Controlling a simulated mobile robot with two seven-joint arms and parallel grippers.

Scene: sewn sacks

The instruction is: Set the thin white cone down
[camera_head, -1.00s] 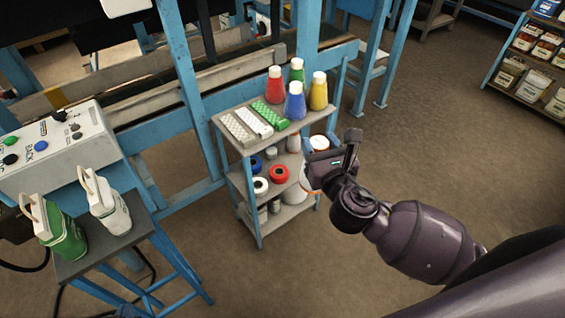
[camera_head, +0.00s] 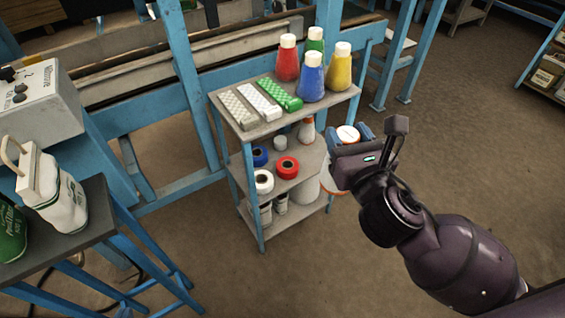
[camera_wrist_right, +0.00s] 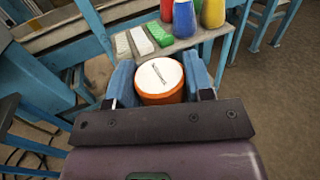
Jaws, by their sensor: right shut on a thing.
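My right gripper (camera_head: 378,146) is in the head view, to the right of the small shelf cart. A small white and orange cone (camera_head: 306,131) stands on the cart's middle shelf. My left gripper is not in view.
Open floor lies right of the cart.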

